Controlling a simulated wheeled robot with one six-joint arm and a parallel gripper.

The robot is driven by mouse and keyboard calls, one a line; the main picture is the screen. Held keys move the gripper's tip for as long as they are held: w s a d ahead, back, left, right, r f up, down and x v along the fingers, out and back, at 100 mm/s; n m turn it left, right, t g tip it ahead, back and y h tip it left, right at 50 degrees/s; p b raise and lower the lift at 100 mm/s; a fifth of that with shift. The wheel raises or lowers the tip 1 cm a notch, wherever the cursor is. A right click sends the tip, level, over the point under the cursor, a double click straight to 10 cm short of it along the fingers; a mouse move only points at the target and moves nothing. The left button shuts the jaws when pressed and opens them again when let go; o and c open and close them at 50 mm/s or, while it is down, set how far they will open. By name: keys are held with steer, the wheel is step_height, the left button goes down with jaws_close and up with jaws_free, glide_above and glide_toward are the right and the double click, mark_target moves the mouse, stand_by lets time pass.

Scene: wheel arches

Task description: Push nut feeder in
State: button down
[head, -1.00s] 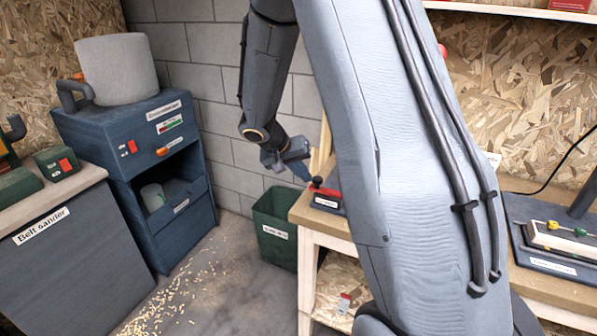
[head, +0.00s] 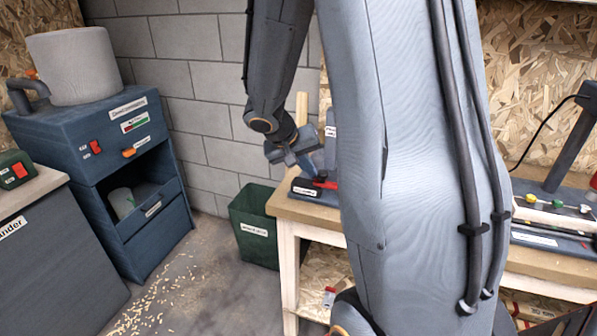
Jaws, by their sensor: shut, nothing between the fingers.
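My gripper (head: 312,163) is low at the left end of the wooden workbench. Its fingers are shut and empty, just above a small dark device with red parts (head: 325,184). The device has a black front with a white label (head: 304,191) too small to read. I cannot tell for sure whether this device is the nut feeder. I also cannot tell whether the fingertips touch it. My own arm hides the part of the bench to the right of the device.
A blue cabinet with a labelled drawer (head: 160,222) stands further left. Wood chips (head: 150,300) lie on the floor. Another machine (head: 550,215) is on the bench's right.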

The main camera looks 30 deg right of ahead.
steer(key=shift+s, duration=0.2)
steer(key=w+a+f+b+v, duration=0.1)
steer(key=a+b+v, duration=0.1)
steer(key=v, duration=1)
steer(key=shift+w+a+b, duration=0.2)
steer(key=shift+w+b, duration=0.25)
steer(key=shift+w, duration=0.2)
steer(key=s+a+f+n+y, duration=0.6)
steer(key=s+a+f, duration=0.6)
steer(key=s+f, duration=0.1)
steer(key=shift+s+a+f+g+y, duration=0.2)
steer(key=shift+f+g+y, duration=0.1)
steer(key=shift+f+y, duration=0.1)
